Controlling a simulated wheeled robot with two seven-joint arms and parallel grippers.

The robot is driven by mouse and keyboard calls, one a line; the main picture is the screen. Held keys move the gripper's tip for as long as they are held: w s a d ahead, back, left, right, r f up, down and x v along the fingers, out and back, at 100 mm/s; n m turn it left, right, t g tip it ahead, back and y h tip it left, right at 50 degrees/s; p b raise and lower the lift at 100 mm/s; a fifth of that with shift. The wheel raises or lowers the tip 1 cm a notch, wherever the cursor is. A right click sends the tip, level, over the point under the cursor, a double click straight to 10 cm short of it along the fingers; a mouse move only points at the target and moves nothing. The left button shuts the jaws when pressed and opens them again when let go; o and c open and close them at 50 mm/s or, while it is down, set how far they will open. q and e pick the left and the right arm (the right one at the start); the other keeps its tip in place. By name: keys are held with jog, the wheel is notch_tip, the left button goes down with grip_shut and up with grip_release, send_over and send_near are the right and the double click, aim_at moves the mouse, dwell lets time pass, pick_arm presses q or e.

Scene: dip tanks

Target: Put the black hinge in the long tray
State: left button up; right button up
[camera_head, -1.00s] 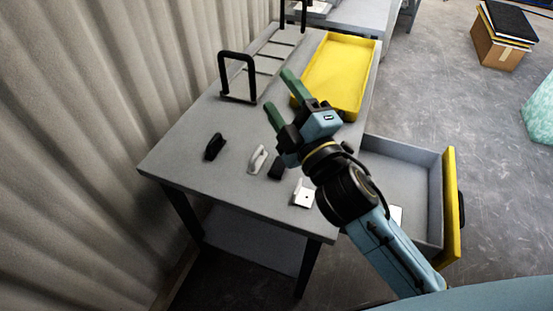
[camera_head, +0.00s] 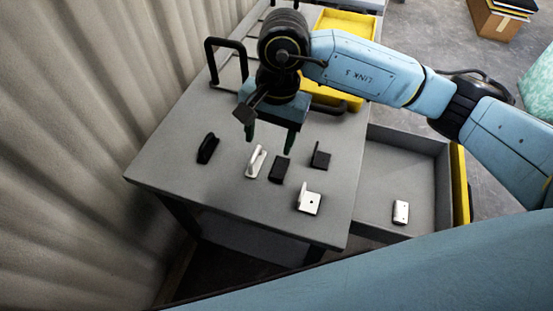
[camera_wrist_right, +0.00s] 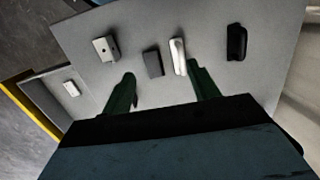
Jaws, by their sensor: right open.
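The black hinge (camera_head: 280,168), a small dark flat block, lies on the grey table between a white handle and a black bracket. It also shows in the right wrist view (camera_wrist_right: 153,64), ahead of and between the fingers. My right gripper (camera_head: 270,138) is open and empty. It points down above the table, just behind the hinge and apart from it. Its green fingers also show in the wrist view (camera_wrist_right: 162,82). The long yellow tray (camera_head: 345,24) is at the back right of the table, partly hidden by my right arm. My left gripper is out of view.
Near the hinge lie the white handle (camera_head: 256,161), a black handle (camera_head: 208,148), a black bracket (camera_head: 320,157) and a silver bracket (camera_head: 309,201). An open drawer (camera_head: 385,175) at right holds a silver hinge (camera_head: 400,212). A black-handled rack (camera_head: 213,60) stands behind.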

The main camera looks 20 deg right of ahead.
jog(key=w+d+h, duration=0.2)
jog(key=d, duration=0.1)
send_over(279, 167)
jog(key=f, duration=0.7)
jog(key=shift+s+d, duration=0.1)
jog(key=shift+d, duration=0.1)
jog(key=shift+a+f+b, duration=0.15)
jog(key=shift+f+b, duration=0.25)
jog(key=shift+f, duration=2.6)
jog(key=shift+r, duration=0.1)
grip_shut()
